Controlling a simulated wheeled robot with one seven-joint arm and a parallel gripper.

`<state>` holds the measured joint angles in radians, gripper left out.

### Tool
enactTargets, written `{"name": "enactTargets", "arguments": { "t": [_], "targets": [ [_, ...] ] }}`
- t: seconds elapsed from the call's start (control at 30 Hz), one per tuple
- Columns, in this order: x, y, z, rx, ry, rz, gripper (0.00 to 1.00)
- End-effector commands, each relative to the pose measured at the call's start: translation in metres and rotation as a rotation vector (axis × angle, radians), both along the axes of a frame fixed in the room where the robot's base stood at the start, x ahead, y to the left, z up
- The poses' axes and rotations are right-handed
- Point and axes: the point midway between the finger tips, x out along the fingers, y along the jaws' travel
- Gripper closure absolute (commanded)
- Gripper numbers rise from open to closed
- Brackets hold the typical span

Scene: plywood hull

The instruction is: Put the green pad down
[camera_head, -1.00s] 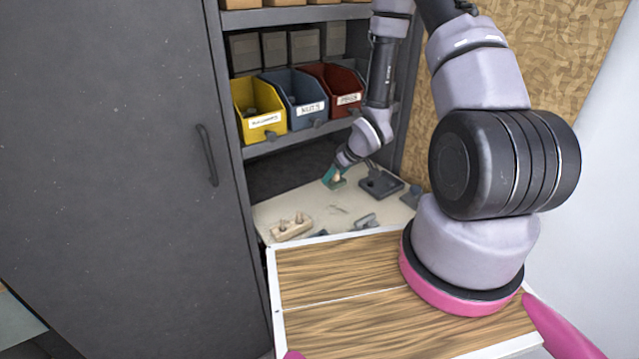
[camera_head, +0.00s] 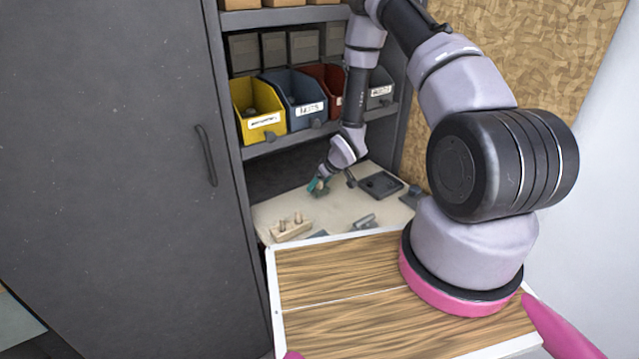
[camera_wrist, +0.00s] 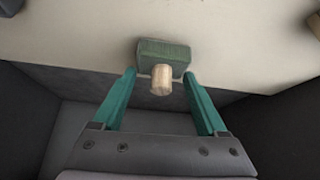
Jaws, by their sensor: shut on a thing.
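The green pad (camera_wrist: 163,54) with a pale wooden knob (camera_wrist: 161,79) is at the tips of my gripper (camera_wrist: 160,74) in the wrist view. The teal fingers are on either side of it, shut on the pad. In the head view the pad (camera_head: 320,191) is small and partly hidden by my gripper (camera_head: 318,184). It is over the pale worktop (camera_head: 335,212) inside the cabinet, left of a dark tray. I cannot tell whether its underside touches the worktop.
A dark tray (camera_head: 381,185) lies to the right, and a wooden block with pegs (camera_head: 291,226) at front left. A grey piece (camera_head: 363,222) lies near the front. Yellow (camera_head: 262,128) and blue (camera_head: 306,119) bins stand on the shelf above. A closed cabinet door (camera_head: 110,150) is at left.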

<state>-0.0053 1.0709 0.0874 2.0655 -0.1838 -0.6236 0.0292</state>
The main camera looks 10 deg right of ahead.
Motion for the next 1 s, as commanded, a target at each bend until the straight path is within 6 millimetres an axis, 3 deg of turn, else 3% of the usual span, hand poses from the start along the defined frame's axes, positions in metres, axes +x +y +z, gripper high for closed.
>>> {"name": "enactTargets", "arguments": {
  "t": [0.27, 0.3, 0.33, 0.67, 1.0],
  "targets": [
    [0.000, 0.000, -0.002, 0.000, -0.001, -0.001, 0.85],
    [0.001, 0.000, -0.001, 0.000, -0.002, -0.001, 0.10],
    [0.001, 0.000, -0.001, 0.000, -0.002, -0.001, 0.00],
    [0.000, -0.001, 0.004, 0.000, -0.002, -0.001, 0.00],
    [-0.030, -0.019, 0.059, -0.001, -0.004, -0.003, 0.00]
  ]
}}
